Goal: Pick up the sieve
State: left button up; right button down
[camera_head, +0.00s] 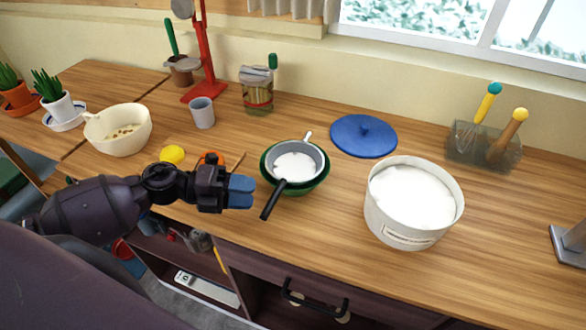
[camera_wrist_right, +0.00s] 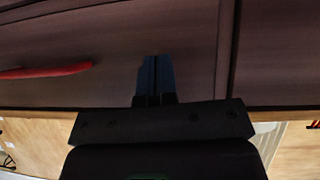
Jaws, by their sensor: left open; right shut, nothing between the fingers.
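The sieve (camera_head: 294,161) is a grey round pan with a white mesh or fill and a black handle (camera_head: 273,199). It sits in a green bowl (camera_head: 316,184) on the wooden counter, its handle pointing toward the counter's front edge. My left gripper (camera_head: 241,191) has blue fingers and is open, to the left of the sieve and its handle, apart from them. My right gripper (camera_wrist_right: 155,78) shows only in the right wrist view, shut and empty in front of a dark cabinet front.
A large white pot (camera_head: 412,203) with white contents stands right of the sieve. A blue lid (camera_head: 363,136) lies behind. A cream bowl (camera_head: 118,130), grey cup (camera_head: 202,113) and jar (camera_head: 257,91) stand left and back. An open drawer or shelf lies below the counter edge.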

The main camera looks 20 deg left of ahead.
aim_at(275, 193)
pick_arm(q)
jog(key=shift+x, duration=0.9)
jog(key=x, duration=0.2)
jog(key=p+x, duration=0.1)
jog(key=x, duration=0.1)
jog(key=shift+w+a+f, duration=0.1)
jog(key=shift+w, duration=0.15)
jog(key=shift+w+d+f, duration=0.1)
jog(key=shift+d+f, duration=0.05)
jog(key=shift+d, duration=0.2)
grip_shut()
pick_arm(e)
jog(key=shift+r, duration=0.65)
